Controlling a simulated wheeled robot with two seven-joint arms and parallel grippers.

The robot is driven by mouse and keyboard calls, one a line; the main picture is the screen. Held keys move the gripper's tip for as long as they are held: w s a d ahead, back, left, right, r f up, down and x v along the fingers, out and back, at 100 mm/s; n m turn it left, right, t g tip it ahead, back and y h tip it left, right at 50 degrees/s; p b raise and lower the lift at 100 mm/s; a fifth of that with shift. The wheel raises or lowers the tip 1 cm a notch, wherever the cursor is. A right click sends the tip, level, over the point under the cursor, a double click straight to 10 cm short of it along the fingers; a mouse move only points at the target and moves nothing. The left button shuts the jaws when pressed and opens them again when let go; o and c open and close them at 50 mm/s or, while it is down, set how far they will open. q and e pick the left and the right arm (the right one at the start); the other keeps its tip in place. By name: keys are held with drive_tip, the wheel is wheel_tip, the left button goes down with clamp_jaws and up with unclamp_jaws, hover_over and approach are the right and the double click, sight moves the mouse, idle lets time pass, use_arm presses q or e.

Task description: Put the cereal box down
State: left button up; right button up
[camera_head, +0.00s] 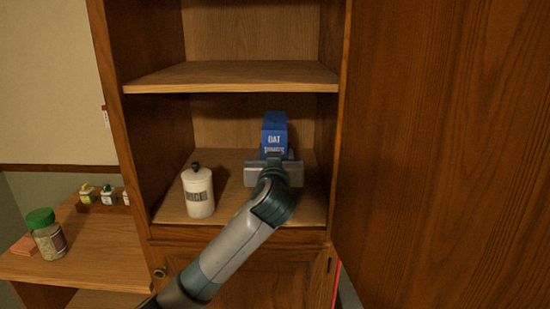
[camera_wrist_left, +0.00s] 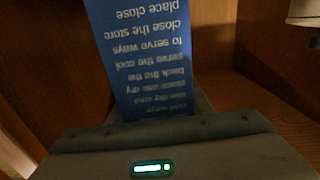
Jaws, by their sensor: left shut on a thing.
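The cereal box (camera_head: 274,128) is blue with white lettering, "OAT" on its front. It is inside the open wooden cabinet, over the lower shelf (camera_head: 235,209), toward the right side. My left gripper (camera_head: 273,165) comes in from the front and is shut on the box, covering its lower part. In the left wrist view the box (camera_wrist_left: 143,50) stands beyond the gripper (camera_wrist_left: 160,125), its printed text upside down. I cannot tell whether its base touches the shelf. My right gripper is not in view.
A white lidded canister (camera_head: 199,194) stands on the same shelf, left of my gripper. An upper shelf (camera_head: 230,76) lies above the box. The open cabinet door (camera_head: 440,150) fills the right side. A green-lidded jar (camera_head: 47,236) stands on the left counter.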

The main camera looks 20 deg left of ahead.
use_arm(q)
wheel_tip(320, 180, down, 2)
drive_tip(key=shift+f+p, duration=0.1)
drive_tip(key=shift+p, duration=0.3)
drive_tip(key=shift+f, duration=0.15)
drive_tip(key=o, duration=1.5)
drive_tip(key=shift+s, duration=0.1)
